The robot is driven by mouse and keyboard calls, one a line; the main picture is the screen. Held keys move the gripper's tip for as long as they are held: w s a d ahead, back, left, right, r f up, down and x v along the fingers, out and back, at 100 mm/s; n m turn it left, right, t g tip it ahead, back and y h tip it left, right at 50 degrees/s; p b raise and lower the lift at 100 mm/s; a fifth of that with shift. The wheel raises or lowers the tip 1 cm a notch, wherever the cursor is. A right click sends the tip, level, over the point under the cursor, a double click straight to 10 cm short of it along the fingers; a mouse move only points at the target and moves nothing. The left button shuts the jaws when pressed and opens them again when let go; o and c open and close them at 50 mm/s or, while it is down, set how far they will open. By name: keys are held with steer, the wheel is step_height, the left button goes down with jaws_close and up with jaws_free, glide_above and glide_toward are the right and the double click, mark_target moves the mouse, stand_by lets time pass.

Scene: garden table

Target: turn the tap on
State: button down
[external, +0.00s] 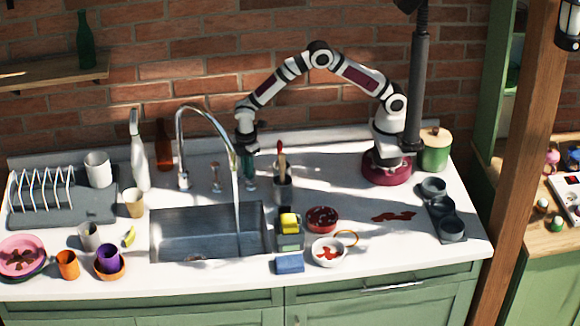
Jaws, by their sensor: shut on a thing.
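The tap (181,140) is a tall chrome gooseneck behind the sink (170,235), its spout curving over the basin. A pale stream of water (237,205) runs from the spout down into the sink. Two small handles stand behind the basin: a left handle (216,180) and a right handle (250,183) with a green tint. My gripper (247,152) points down directly above the right handle, to the right of the spout, and is shut on it as far as I can see. The fingertips are small and dark, so the exact contact is hard to make out.
A holder with brushes (282,190) stands just right of my gripper. A sponge caddy (289,240), a red bowl (322,219) and a white bowl (329,252) lie right of the sink. A dish rack (65,205) and several cups crowd the left.

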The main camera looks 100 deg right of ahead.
steer(key=c, duration=0.9)
jaws_free()
steer(key=shift+c, duration=0.2)
step_height(320, 180, up, 16)
steer(key=shift+f, duration=0.1)
steer(key=s+r+m+y, duration=0.1)
steer(key=s+r+m, duration=0.25)
steer(key=s, duration=0.65)
steer(key=s+r+m, duration=0.2)
steer(key=s+m, duration=0.2)
steer(key=s, duration=0.5)
steer(key=s+f+m, duration=0.4)
steer(key=s+m, duration=0.2)
steer(key=s, duration=0.8)
steer(key=shift+s+a+y, duration=0.3)
steer(key=shift+a+y, duration=0.05)
steer(key=shift+y, duration=0.05)
